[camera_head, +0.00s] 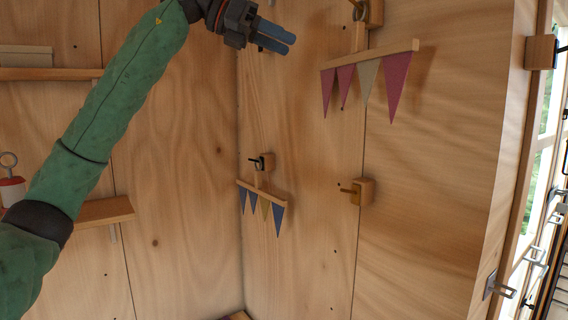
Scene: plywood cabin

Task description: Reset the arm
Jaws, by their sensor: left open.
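My left arm, in a green sleeve, rises from the lower left to the top of the head view. My left gripper (274,38) is open and empty at the top, in front of the plywood walls near the corner. Its two blue-grey fingers point right, towards the upper bunting. They look apart from the bunting, though the depth is hard to judge. My right gripper is not in view.
Pink and cream bunting (370,58) hangs on the right wall; blue and tan bunting (262,196) hangs lower. Shelves (104,211) line the left wall. A window (545,130) is at far right.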

